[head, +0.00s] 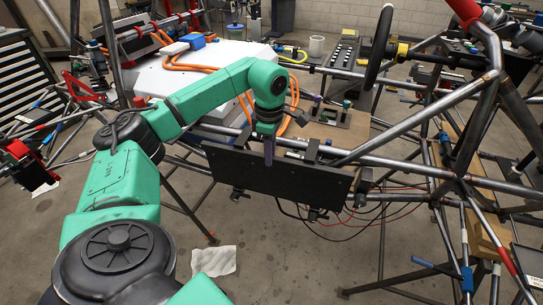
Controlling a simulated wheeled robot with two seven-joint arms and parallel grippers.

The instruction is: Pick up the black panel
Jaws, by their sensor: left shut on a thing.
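The black panel (285,181) is a flat dark rectangle in the middle of the head view, slightly tilted, in front of the tube chassis. My green left arm comes in from the lower left and bends down to it. My left gripper (268,150) is at the panel's upper edge, left of its middle, and is shut on the panel. The fingertips are small and partly hidden against the panel. Whether the panel touches the tubes behind it I cannot tell. My right gripper is not in view.
The steel tube chassis (400,168) spans the middle and right, close behind the panel. A white battery box (215,75) with orange cables lies behind my arm. A steering wheel (378,45) stands upper right. Dark wires hang below the panel. A paper sheet (214,261) lies on open floor.

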